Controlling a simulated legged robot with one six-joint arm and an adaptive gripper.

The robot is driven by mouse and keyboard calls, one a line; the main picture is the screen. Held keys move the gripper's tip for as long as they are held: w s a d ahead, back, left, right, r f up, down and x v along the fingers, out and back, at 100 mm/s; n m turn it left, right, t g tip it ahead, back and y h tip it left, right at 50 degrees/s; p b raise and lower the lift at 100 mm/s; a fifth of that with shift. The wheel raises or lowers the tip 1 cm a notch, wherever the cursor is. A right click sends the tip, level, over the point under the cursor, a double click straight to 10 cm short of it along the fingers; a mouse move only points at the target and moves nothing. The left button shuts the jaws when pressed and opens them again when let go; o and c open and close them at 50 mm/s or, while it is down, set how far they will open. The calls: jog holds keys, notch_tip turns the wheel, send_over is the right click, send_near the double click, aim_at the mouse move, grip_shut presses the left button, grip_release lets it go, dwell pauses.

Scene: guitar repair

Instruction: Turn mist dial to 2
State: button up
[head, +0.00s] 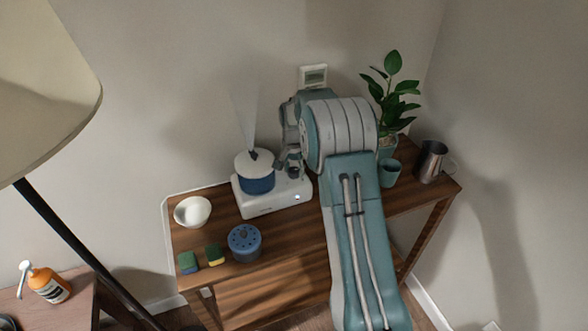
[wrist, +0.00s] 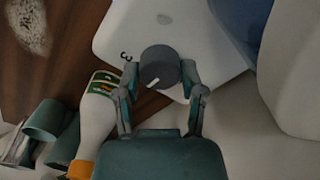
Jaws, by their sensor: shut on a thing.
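The mist dial (wrist: 160,66) is a dark round knob with a white pointer line on the white humidifier base (wrist: 115,35). A dark mark like a "3" shows beside it. My gripper (wrist: 159,75) has a finger on each side of the dial and is shut on it. In the head view, the humidifier's white base (head: 268,208) carries a blue tank (head: 257,184) with a white lid, and mist rises from the top. My gripper (head: 287,164) is at its right end there, and the dial is hard to make out.
A white bowl (head: 192,211), sponges (head: 188,262) and a blue-grey holed pot (head: 244,243) stand left on the wooden table (head: 290,245). A plant (head: 392,95), teal cup (head: 389,173) and metal pitcher (head: 431,161) stand right. An orange-capped white bottle (wrist: 97,115) is close to my gripper.

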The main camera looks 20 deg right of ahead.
aim_at(293, 170)
jog(key=shift+s+f+m, duration=0.15)
jog(key=shift+f+m, duration=0.1)
jog(key=shift+m, duration=0.35)
jog(key=o, duration=1.2)
jog(key=shift+a, duration=0.1)
jog(key=shift+c, duration=0.2)
jog(key=shift+r, duration=0.1)
jog(key=shift+r, duration=0.1)
notch_tip(293, 170, up, 12)
jog(key=shift+w, duration=0.2)
